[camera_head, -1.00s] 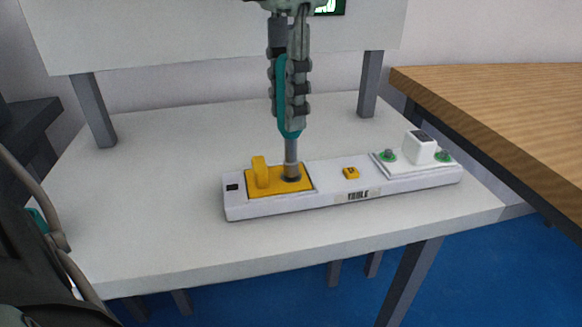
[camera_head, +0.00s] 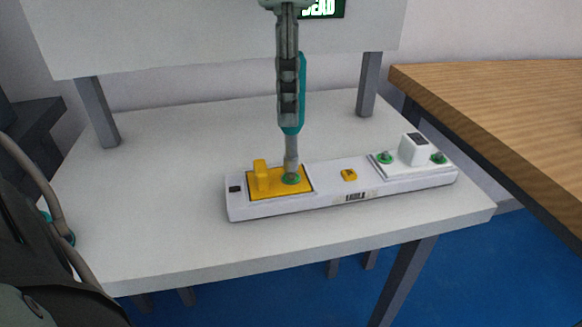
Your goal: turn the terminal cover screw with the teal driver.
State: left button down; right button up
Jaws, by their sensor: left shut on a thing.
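My left gripper (camera_head: 288,108) comes down from the top, shut on the teal driver (camera_head: 301,75). Its fingers hide part of the handle. The driver stands about upright, its grey shaft (camera_head: 291,148) pointing down. Its tip is at the terminal cover screw (camera_head: 290,180), which shows as a green disc on the yellow cover (camera_head: 263,190); I cannot tell whether the tip touches it. The cover, with a raised yellow tab (camera_head: 260,171), lies at the left end of a white strip (camera_head: 330,199). My right gripper is not in view.
The strip's right end has a white block (camera_head: 412,149) between two green-ringed screws; a small yellow piece (camera_head: 349,175) sits mid-strip. The white table (camera_head: 180,240) is otherwise clear, with a panel (camera_head: 200,35) on posts behind. A wooden table (camera_head: 500,100) stands right.

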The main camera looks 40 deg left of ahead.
pick_arm(q)
jog(key=shift+r+p, duration=1.25)
jog(key=shift+r, duration=0.6)
